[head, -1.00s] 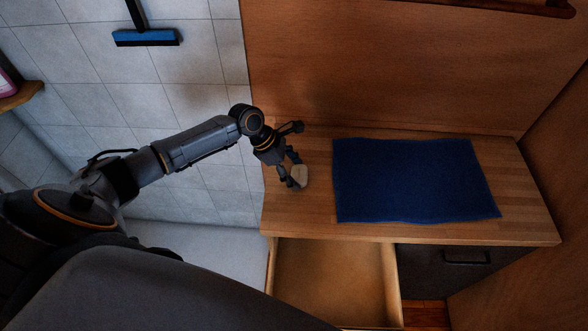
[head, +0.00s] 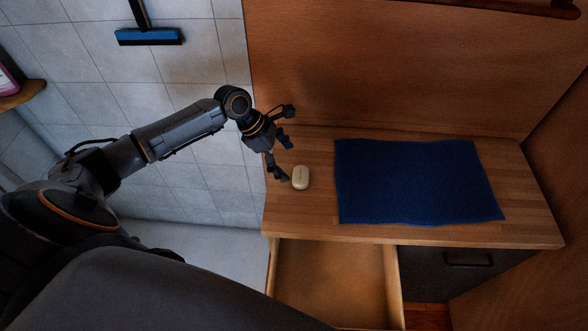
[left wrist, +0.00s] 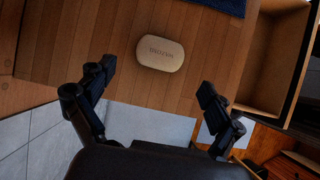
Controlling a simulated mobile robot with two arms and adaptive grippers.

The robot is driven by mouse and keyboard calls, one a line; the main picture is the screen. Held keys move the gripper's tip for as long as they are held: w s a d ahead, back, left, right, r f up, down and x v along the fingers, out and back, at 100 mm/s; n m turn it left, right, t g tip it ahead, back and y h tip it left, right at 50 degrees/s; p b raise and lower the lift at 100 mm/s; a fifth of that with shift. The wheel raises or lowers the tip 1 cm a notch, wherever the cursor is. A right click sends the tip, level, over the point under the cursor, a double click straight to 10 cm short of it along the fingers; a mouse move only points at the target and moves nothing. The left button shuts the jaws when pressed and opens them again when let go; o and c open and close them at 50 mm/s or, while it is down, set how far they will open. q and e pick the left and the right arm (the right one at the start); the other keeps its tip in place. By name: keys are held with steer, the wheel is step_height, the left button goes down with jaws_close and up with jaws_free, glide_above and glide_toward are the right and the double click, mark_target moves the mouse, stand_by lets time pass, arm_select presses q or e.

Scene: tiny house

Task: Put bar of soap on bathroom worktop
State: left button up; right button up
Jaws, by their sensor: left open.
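The pale, rounded bar of soap (head: 300,178) lies on the wooden worktop (head: 310,222), left of a blue cloth. In the left wrist view the soap (left wrist: 160,53) lies flat on the wood, with lettering on its top. My left gripper (head: 283,160) is just left of and above the soap in the head view. Its two fingers (left wrist: 155,85) are spread wide and empty in the left wrist view, with the soap ahead of them and apart from them. My right gripper is in neither view.
A blue cloth (head: 415,182) covers the middle of the worktop. An open, empty-looking drawer (head: 330,285) juts out below its front left. A closed dark drawer (head: 440,268) is beside it. A wooden panel (head: 400,70) rises behind, and a tiled wall (head: 110,80) is at left.

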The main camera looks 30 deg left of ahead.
arm_select(q)
steer(key=v, duration=0.6)
steer(key=shift+r+b, duration=0.25)
steer(key=shift+b, duration=0.05)
steer(key=shift+s+a, duration=0.1)
steer(key=shift+a, duration=0.05)
